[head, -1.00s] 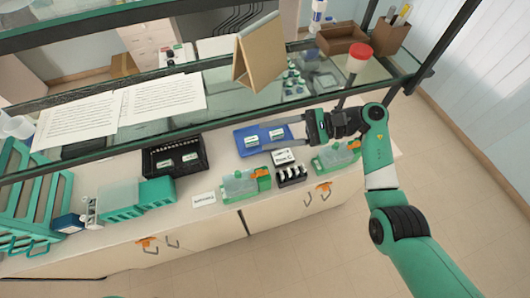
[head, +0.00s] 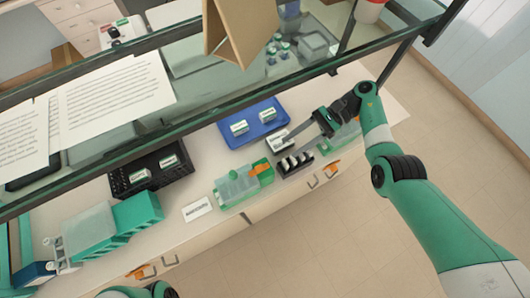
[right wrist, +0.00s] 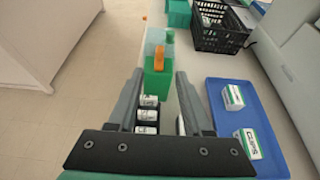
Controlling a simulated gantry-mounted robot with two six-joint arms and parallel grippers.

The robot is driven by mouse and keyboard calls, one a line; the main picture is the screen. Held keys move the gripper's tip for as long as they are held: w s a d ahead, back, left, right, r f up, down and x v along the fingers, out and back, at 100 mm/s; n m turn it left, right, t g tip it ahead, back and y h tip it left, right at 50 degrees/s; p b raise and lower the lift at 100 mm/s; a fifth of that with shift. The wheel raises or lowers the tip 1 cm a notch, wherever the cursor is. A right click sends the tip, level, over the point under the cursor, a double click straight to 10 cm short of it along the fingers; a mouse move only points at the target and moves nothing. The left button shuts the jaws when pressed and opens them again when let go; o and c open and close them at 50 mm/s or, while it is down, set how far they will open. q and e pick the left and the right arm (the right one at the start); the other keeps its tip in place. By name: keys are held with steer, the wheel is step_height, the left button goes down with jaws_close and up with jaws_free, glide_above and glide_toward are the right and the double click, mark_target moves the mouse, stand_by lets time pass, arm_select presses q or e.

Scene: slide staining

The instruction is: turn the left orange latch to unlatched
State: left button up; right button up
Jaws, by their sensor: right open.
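An orange latch (head: 143,271) sits by the handles on the cabinet front at lower left in the head view. Another orange latch (head: 313,181) is on the front farther right. A clear green-ended container (head: 236,184) on the counter carries an orange clip (head: 258,167); this clip also shows in the right wrist view (right wrist: 158,55). My right gripper (head: 300,140) is open and empty, above the small black rack beside that container. In the right wrist view its fingers (right wrist: 160,80) point toward the container, apart from the clip.
The black rack (head: 295,163) holds several white-topped items. A blue tray (head: 240,126) and a black crate (head: 120,178) stand behind. A white label card (head: 197,209) lies left of the container. A glass shelf with papers (head: 105,105) overhangs the counter's back.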

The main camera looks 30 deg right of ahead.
mark_target(266, 166)
steer(key=b+x, duration=0.8)
steer(key=x, duration=0.2)
steer(key=shift+a, duration=0.15)
steer(key=shift+c, duration=0.3)
jaws_close()
